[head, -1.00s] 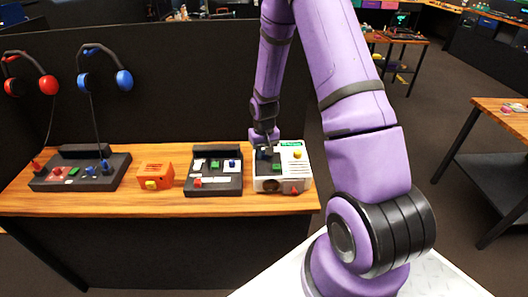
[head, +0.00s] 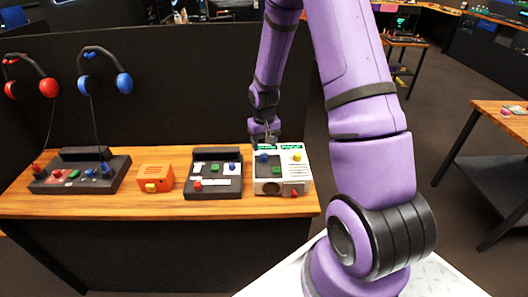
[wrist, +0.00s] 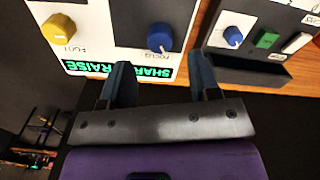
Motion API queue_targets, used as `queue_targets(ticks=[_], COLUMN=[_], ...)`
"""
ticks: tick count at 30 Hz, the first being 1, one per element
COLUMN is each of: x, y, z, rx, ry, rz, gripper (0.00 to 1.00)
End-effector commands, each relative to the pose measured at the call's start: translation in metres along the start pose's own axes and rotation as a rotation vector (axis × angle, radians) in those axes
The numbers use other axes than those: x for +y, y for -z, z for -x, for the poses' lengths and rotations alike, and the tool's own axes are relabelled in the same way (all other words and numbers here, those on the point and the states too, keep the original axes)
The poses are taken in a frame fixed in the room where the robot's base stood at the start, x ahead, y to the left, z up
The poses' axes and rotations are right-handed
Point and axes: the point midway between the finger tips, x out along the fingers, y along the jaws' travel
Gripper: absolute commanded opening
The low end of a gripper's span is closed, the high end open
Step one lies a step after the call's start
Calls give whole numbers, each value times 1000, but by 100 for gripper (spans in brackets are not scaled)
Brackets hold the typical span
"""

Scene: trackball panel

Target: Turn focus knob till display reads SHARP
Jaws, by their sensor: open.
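The white panel (head: 267,187) stands at the right end of the wooden bench. Its blue focus knob (head: 263,158) is at the upper left, below a green-lettered display (head: 266,147). In the wrist view, the knob (wrist: 159,37) lies ahead of the fingertips, roughly between their lines, with FOCUS lettering beside it. The green display strip (wrist: 90,69) appears there with letters like SHAR and RAISE; a finger covers part, so I cannot read it all surely. My gripper (head: 268,136) is open and empty at the panel's back edge, apart from the knob; it also shows in the wrist view (wrist: 159,62).
A yellow knob (head: 297,157), green button (head: 276,171) and red knob (head: 294,193) are on the same panel. To its left stand a black panel (head: 214,194), an orange box (head: 157,174) and a black console (head: 120,164). A dark partition (head: 190,90) rises behind.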

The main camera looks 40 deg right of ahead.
Motion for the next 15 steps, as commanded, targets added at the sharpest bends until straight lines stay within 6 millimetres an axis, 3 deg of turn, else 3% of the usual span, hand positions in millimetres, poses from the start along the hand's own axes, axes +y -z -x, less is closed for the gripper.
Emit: queue_targets(ticks=[7, 15], x=[0, 0], y=[1, 0], z=[41, 56], rx=[3, 0], ry=[0, 0], rz=[1, 1], gripper=[56, 56])
